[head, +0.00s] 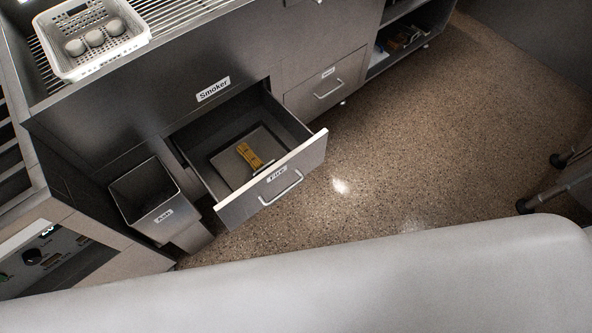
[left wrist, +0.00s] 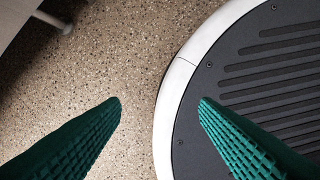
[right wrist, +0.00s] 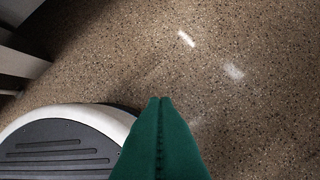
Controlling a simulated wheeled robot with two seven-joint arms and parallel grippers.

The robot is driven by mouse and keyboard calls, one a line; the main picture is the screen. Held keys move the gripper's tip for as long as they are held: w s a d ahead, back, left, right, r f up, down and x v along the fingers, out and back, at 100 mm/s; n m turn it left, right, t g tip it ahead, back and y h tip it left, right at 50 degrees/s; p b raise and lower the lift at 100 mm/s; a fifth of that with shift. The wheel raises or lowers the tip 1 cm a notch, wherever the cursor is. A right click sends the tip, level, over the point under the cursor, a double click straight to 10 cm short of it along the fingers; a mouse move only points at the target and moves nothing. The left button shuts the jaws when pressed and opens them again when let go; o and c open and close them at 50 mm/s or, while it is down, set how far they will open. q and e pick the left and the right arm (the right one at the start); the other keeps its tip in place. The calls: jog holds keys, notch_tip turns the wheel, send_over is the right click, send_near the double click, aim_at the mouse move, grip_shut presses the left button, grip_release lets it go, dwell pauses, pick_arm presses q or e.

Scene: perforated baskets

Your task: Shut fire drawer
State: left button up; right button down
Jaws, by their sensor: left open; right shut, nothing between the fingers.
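The fire drawer (head: 262,170) is pulled out from under the smoker counter in the head view. Its front carries a "Fire" label (head: 277,174) and a bar handle (head: 281,188). A yellow item (head: 249,156) lies on a dark plate inside it. Neither gripper shows in the head view. My left gripper (left wrist: 160,100) is open and empty in the left wrist view, above the floor and my base. My right gripper (right wrist: 160,100) is shut with nothing in it in the right wrist view, above the floor beside my base.
An ash bin (head: 155,201) stands left of the drawer. A closed drawer (head: 325,84) is to its right, then an open shelf (head: 403,35). A perforated basket (head: 92,38) with several round items sits on the smoker grate. The speckled floor (head: 440,130) in front is clear.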

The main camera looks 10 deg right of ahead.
aim_at(298, 155)
jog(key=w+r+m+t+y+b, duration=0.25)
jog(key=w+r+m+b, duration=0.2)
jog(key=w, duration=0.65)
jog(key=w+a+r+m+t+y+b, duration=0.25)
jog(key=w+a+r, duration=0.2)
jog(key=r, duration=0.45)
jog(key=w+a+r+m+t+y+b, duration=0.1)
jog(key=w+a+r+m+t+b, duration=0.3)
jog(key=r, duration=0.5)
jog(key=shift+n+g, duration=0.5)
jog(key=x, duration=0.4)
jog(key=p+x, duration=0.1)
jog(key=x, duration=0.3)
jog(key=r+x, duration=0.1)
jog(key=x, duration=0.3)
jog(key=shift+w+d+p, duration=0.2)
jog(key=shift+w+p, duration=0.1)
jog(key=shift+w, duration=0.2)
pick_arm(q)
jog(key=w+d, duration=0.1)
jog(key=w, duration=0.9)
jog(key=shift+d+f+t, duration=0.3)
jog(key=shift+d+f, duration=0.1)
jog(key=shift+f, duration=0.05)
pick_arm(e)
jog(key=shift+w+a+f, duration=0.1)
jog(key=shift+w+a, duration=0.25)
jog(key=shift+w, duration=0.25)
jog(key=shift+w+a, duration=0.1)
